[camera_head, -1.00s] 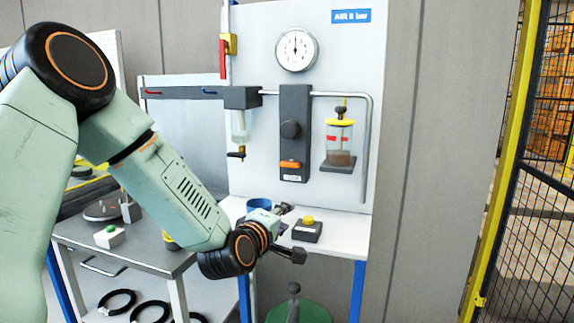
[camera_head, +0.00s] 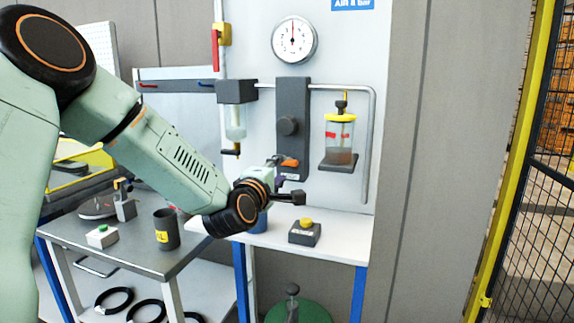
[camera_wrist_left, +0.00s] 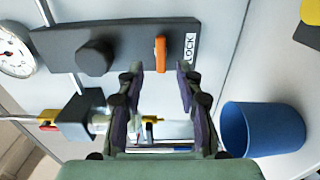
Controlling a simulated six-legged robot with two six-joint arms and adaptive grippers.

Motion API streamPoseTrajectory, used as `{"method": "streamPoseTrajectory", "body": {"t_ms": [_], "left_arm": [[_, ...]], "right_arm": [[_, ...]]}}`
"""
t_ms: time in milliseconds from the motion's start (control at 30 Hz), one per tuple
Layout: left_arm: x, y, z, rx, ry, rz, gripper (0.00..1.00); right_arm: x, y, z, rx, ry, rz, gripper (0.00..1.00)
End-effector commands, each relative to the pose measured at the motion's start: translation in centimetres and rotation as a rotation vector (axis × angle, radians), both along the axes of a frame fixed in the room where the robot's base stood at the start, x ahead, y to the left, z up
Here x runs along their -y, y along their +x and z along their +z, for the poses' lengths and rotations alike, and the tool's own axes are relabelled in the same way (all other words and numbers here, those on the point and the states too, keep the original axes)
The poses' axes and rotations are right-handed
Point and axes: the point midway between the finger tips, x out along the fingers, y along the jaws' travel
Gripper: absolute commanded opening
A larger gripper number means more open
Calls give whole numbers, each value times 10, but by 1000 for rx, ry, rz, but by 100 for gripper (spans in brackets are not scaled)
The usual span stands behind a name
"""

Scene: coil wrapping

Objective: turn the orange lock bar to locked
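The orange lock bar (camera_head: 289,161) is on the lower part of a dark upright panel (camera_head: 293,100), where it lies level in the head view. In the left wrist view the bar (camera_wrist_left: 160,54) stands beside a white LOCK label (camera_wrist_left: 190,47). My left gripper (camera_head: 279,170) is in front of the panel's lower end. In the left wrist view its two fingers (camera_wrist_left: 159,71) are apart, one each side of the bar's line, with nothing between them; the gap in depth to the bar is hard to tell. My right gripper is not in view.
A dark round knob (camera_head: 288,126) sits above the bar. A glass jar with yellow lid (camera_head: 339,135) is to the right. A blue cup (camera_wrist_left: 262,128) stands under the gripper. A yellow button box (camera_head: 305,232) is on the white shelf (camera_head: 345,245). A yellow fence post (camera_head: 510,150) stands right.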

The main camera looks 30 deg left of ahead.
Motion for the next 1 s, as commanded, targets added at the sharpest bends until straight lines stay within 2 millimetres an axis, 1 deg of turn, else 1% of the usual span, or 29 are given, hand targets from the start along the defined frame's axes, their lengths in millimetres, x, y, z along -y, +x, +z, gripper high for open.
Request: {"method": "streamPoseTrajectory", "body": {"t_ms": [33, 200, 400, 533, 800, 867, 1000], "left_arm": [[-1, 8, -1, -1, 5, -1, 36], [-7, 31, -1, -2, 3, -1, 36], [-11, 49, -1, -1, 2, 0, 36], [-12, 55, -1, -2, 0, -1, 36], [-13, 57, -1, -2, 0, -1, 36], [-13, 57, -1, -2, 0, -1, 32], [-13, 57, -1, -2, 0, -1, 20]], "right_arm": [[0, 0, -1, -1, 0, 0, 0], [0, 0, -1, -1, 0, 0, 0], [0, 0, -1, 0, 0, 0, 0], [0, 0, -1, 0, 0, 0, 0], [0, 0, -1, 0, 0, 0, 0], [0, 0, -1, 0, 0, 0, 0], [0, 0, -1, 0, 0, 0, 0]]}}
